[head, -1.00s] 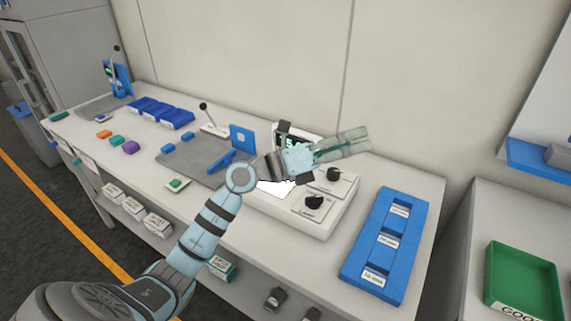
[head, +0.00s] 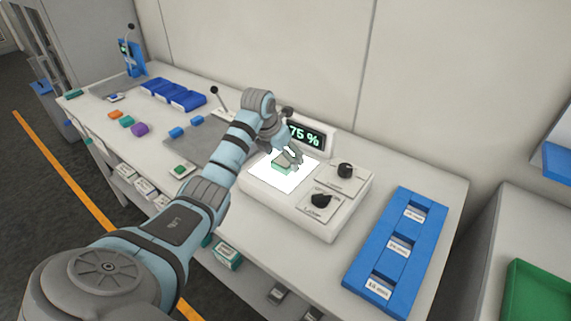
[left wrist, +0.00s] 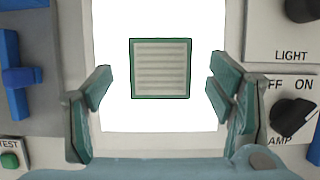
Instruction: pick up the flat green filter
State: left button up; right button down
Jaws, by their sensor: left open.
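The flat green filter (left wrist: 160,68) is a square with a green frame and pale grey pleats. It lies on the bright white lit panel (left wrist: 120,118) of a tester. In the head view only a small green part of the filter (head: 281,169) shows below the fingers. My left gripper (left wrist: 160,82) is open, its fingers spread on either side of the filter with a gap on both sides. In the head view the left gripper (head: 290,159) points down over the panel. Height above the filter is hard to judge. My right gripper is not in view.
The tester has a "75 %" display (head: 305,136) behind the panel and a lamp knob (head: 320,201) to the right. A blue slotted tray (head: 378,250) lies further right. A wall rises behind.

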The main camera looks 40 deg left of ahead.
aim_at(284, 161)
pick_arm(q)
jog(key=shift+x, duration=0.85)
jog(key=shift+s, duration=0.1)
jog(key=shift+r, duration=0.1)
jog(key=shift+c, duration=0.2)
jog(key=c, duration=1.3)
notch_tip(284, 161, up, 20)
jog(key=p, duration=0.2)
